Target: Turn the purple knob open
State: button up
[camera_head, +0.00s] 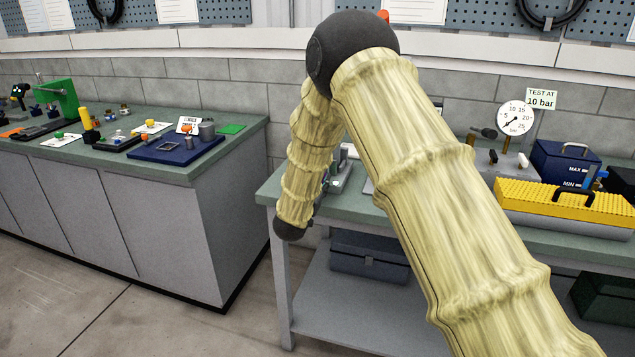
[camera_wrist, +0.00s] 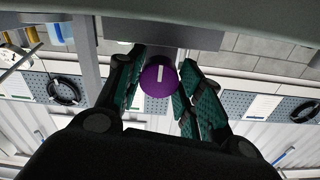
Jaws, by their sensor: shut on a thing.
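The purple knob (camera_wrist: 158,80) shows in the wrist view, round, with a white bar on its face running up and down the picture. My gripper (camera_wrist: 163,70) has its dark fingers with green pads on either side of the knob and is shut on it. The knob sits in front of a grey block (camera_wrist: 165,33). In the head view my own arm covers the gripper and the knob.
The right bench (camera_head: 600,256) carries a pressure gauge (camera_head: 515,118), a blue box (camera_head: 563,162) and a yellow-topped case (camera_head: 568,203). A left bench (camera_head: 170,172) holds several small parts. Bare floor (camera_head: 130,325) lies in front.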

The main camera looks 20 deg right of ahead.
jog(key=shift+s+f, duration=0.1)
jog(key=shift+f, duration=0.1)
jog(key=o, duration=0.9)
jog(key=shift+o, duration=0.5)
jog(key=shift+r, duration=0.1)
jog(key=shift+a, duration=0.1)
jog(key=v, duration=1.1)
jog(key=shift+s+a, duration=0.2)
jog(key=shift+s, duration=0.15)
